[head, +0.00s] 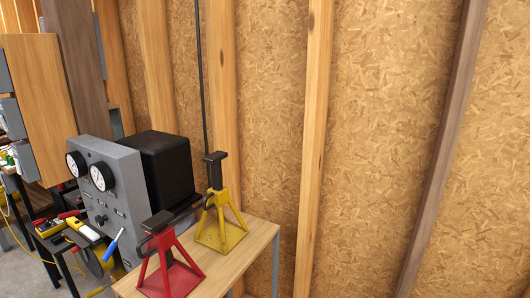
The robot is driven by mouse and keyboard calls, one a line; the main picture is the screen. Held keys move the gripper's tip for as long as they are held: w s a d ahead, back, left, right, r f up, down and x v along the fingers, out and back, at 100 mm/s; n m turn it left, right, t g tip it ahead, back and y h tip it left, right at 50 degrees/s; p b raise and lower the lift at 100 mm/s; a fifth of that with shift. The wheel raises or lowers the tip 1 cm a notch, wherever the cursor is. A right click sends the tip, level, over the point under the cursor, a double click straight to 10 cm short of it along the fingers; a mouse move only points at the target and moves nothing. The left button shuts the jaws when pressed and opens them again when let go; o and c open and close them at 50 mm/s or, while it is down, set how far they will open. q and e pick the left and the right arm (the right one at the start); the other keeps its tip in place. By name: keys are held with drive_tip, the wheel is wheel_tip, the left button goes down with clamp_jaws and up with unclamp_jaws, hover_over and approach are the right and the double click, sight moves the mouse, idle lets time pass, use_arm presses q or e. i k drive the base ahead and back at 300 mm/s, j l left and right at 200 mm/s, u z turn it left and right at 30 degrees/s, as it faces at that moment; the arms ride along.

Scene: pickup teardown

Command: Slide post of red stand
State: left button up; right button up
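The red stand (170,273) stands upright near the front of a wooden table, with its feet on the top. Its dark post (158,221) sticks up only a short way above the red legs. A yellow stand (222,232) stands behind it to the right, and its dark post (216,172) rises higher. Neither of my grippers shows in the head view.
The wooden table (244,252) has bare top right of the red stand. A grey gauge panel (104,187) and a black box (163,165) stand behind and left of the stands. Tools lie on a cluttered surface at left. A particleboard wall (380,150) is behind.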

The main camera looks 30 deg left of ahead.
sight(157, 223)
drive_tip(key=u, duration=1.55)
